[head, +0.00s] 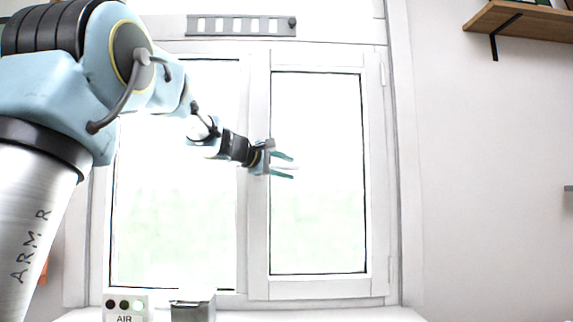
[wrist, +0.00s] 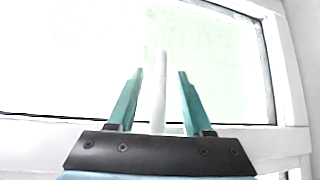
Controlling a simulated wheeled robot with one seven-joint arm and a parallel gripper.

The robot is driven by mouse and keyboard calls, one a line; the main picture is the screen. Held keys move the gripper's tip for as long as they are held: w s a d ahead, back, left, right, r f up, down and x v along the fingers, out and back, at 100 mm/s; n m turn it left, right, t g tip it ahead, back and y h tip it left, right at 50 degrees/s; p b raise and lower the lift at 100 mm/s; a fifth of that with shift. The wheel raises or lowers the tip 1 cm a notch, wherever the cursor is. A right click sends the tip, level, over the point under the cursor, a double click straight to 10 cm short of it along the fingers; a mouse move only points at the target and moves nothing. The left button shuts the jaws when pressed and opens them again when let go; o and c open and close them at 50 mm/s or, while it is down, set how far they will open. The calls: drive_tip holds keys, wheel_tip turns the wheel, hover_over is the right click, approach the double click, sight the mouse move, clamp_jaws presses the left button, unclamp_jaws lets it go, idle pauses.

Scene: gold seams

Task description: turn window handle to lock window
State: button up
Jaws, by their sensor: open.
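The white window handle (wrist: 161,90) stands between the two teal fingers of my gripper (wrist: 155,98) in the wrist view, with a gap on each side. Its lower end is hidden behind the gripper's dark front plate. In the head view my gripper (head: 294,167) is open in front of the window's middle, its fingers pointing right. A pale, thin handle shape shows faintly between them and seems to lie about level. The white window (head: 258,220) has two panes, and its sashes look closed against the frame.
A slotted grey vent (head: 241,25) is above the window. At the bottom stand a box marked AIR (head: 125,308) and a grey metal container (head: 193,309). A wooden shelf (head: 520,20) is at the upper right. The right wall below it is mostly clear.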

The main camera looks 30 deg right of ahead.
drive_tip(key=shift+d+f, duration=0.1)
drive_tip(key=shift+d, duration=0.2)
clamp_jaws()
idle(1.3)
